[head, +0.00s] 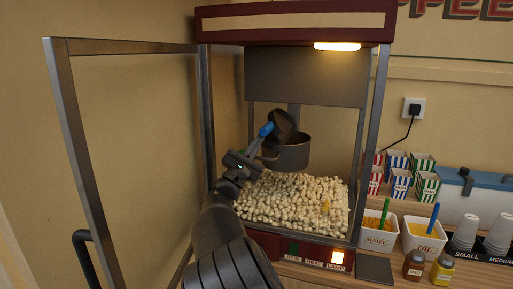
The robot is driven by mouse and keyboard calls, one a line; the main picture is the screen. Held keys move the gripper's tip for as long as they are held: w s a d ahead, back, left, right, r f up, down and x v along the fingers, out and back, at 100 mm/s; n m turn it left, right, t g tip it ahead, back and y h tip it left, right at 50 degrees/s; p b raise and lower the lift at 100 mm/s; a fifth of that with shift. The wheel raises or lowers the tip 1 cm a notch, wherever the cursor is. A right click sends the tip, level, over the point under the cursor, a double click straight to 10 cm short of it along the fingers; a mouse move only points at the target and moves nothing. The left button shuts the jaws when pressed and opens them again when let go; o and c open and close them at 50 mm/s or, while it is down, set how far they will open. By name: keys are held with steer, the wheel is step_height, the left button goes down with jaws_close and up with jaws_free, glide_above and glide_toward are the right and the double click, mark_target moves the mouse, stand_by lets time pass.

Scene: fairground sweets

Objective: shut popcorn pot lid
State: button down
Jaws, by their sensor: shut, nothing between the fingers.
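The popcorn pot (290,156) is a dark metal kettle hanging inside the popcorn machine, above the popcorn. Its dark lid (285,122) is raised and steeply tilted at the pot's upper left, so the pot stands open. My gripper (266,130) reaches in through the machine's open front from the lower left. It is shut and empty, with a blue part at its tip close to the left side of the lid. I cannot tell whether it touches the lid.
The machine's framed door (76,150) is swung open on the left. Popcorn (295,200) covers the machine floor. Metal posts (366,145) edge the opening. To the right stand maize (377,238) and oil tubs (423,240), striped boxes (398,173) and cups (466,232).

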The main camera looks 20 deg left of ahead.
mark_target(265, 131)
steer(key=r+m, duration=0.1)
steer(key=d+r+m+g+h, duration=0.1)
steer(key=r+m+g+h, duration=0.1)
steer(key=shift+d+r+m, duration=0.2)
steer(key=shift+d+m, duration=0.1)
steer(key=shift+m, duration=0.1)
steer(key=shift+d+r+g+h, duration=0.3)
steer(key=shift+d+r+g, duration=0.1)
steer(key=shift+d, duration=0.1)
steer(key=d+m+g+y, duration=0.3)
steer(key=d+m+g, duration=0.4)
steer(key=m+g, duration=0.3)
steer(key=shift+d+f+m, duration=0.15)
steer(key=shift+f+m, duration=0.3)
steer(key=shift+m, duration=1.95)
